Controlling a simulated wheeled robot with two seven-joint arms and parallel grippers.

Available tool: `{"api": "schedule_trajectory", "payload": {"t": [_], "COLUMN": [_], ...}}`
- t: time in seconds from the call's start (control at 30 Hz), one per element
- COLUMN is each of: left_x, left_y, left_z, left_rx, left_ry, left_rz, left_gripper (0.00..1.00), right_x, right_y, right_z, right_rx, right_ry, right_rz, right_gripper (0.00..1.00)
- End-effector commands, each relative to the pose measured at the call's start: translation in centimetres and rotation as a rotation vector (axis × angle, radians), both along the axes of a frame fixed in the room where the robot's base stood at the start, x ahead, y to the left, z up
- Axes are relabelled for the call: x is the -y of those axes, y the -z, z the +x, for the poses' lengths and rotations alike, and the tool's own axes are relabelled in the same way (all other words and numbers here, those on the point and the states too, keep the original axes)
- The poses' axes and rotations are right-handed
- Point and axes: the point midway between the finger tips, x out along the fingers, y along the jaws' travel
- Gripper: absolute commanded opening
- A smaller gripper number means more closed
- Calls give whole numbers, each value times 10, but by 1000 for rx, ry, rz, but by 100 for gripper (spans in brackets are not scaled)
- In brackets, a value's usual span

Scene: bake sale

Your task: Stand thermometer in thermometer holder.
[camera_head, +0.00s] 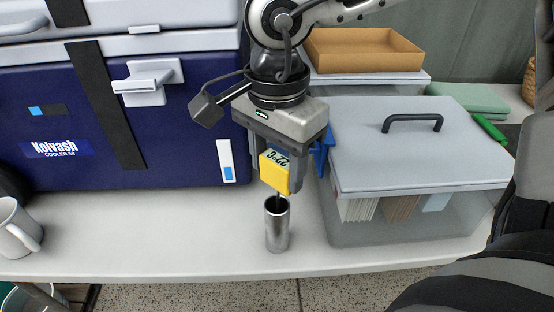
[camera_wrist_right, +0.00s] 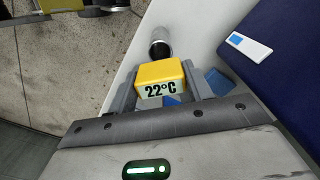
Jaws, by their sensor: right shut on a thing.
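The thermometer (camera_head: 275,172) has a yellow head with a small display, and a thin dark probe points down from it. My right gripper (camera_head: 277,184) is shut on the yellow head. In the right wrist view the thermometer (camera_wrist_right: 161,78) reads 22°C between the fingers. The thermometer holder (camera_head: 277,228) is a shiny metal cylinder standing upright on the table, directly below the head. The probe reaches down to the holder's mouth; how far inside its tip is, I cannot tell. The holder also shows in the right wrist view (camera_wrist_right: 160,42), beyond the head. My left gripper is not in view.
A dark blue cooler (camera_head: 190,130) stands at the left behind the holder. A clear lidded box (camera_head: 415,210) stands close at the right. A white mug (camera_head: 15,228) is at the far left. The table's front edge (camera_head: 200,275) is near the holder.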

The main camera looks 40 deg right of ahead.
Motion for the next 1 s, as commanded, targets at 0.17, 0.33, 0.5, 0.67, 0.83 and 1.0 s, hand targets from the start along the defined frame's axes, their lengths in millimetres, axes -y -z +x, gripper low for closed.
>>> {"api": "schedule_trajectory", "payload": {"t": [0.17,0.33,0.5,0.67,0.83,1.0], "left_x": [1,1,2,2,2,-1], "left_y": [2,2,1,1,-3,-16], "left_z": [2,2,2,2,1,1], "left_rx": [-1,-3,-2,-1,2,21], "left_ry": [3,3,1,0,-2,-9], "left_rz": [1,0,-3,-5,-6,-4], "left_gripper": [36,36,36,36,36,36], "right_x": [0,0,0,0,0,0], "right_y": [1,1,1,1,-9,-42], "right_z": [0,0,0,0,1,1], "right_rx": [1,1,1,0,4,8], "right_ry": [0,0,0,0,0,1], "right_rz": [0,0,0,0,-1,-1], "right_gripper": [24,24,76,76,76,76]}}
